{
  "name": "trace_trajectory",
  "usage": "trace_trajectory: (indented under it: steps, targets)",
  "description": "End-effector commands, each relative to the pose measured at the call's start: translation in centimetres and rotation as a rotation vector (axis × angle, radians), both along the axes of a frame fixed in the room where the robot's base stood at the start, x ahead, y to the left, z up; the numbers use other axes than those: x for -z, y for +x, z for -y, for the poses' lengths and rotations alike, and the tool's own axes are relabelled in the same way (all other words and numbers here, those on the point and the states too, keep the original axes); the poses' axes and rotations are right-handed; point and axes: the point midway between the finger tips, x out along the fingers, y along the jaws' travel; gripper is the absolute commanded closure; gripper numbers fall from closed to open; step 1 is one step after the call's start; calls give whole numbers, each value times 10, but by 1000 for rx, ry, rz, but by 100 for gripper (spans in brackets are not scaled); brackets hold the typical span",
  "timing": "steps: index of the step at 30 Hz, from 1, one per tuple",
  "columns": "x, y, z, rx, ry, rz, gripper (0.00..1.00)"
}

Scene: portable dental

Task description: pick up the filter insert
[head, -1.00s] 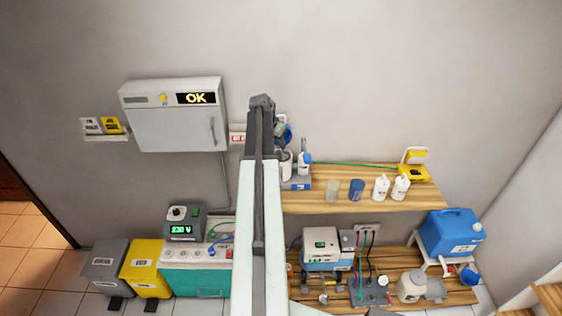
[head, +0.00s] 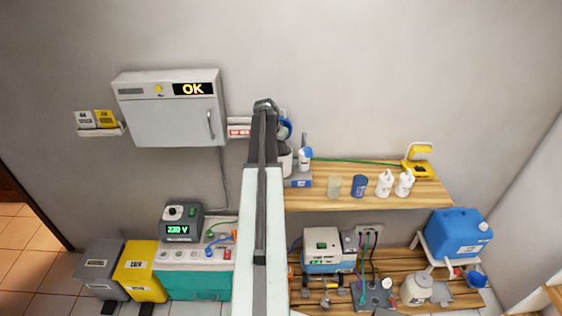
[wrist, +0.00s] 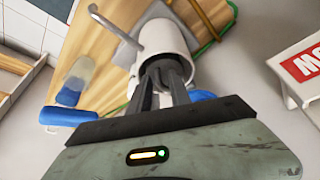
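My gripper (wrist: 166,72) points at a white cylindrical canister (wrist: 167,42) in the wrist view. Its two dark fingertips are close together at the canister's lower rim. Whether they touch it or hold anything is unclear. A blue rounded part (wrist: 203,96) shows just behind the fingers. I cannot single out the filter insert with certainty. A blue cylinder (head: 358,186) stands on the upper wooden shelf, beside a pale translucent cylinder (head: 333,187). In the head view my arm hides the fingers, and the canister (head: 285,161) shows just right of the arm.
The upper wooden shelf (head: 430,194) also holds white bottles (head: 384,184) and a yellow device (head: 417,169). A wall cabinet (head: 171,122) marked OK hangs at left. Equipment crowds the lower shelf (head: 455,293).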

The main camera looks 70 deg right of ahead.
Motion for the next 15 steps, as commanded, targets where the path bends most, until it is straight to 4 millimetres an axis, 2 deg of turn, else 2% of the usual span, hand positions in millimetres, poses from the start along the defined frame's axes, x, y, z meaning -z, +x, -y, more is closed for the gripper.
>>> trace_trajectory:
  steps: [1,2,15]
  targets:
    - [0,0,0,0,0,0,93]
    - [0,0,0,0,0,0,100]
    - [0,1,0,-1,0,0,100]
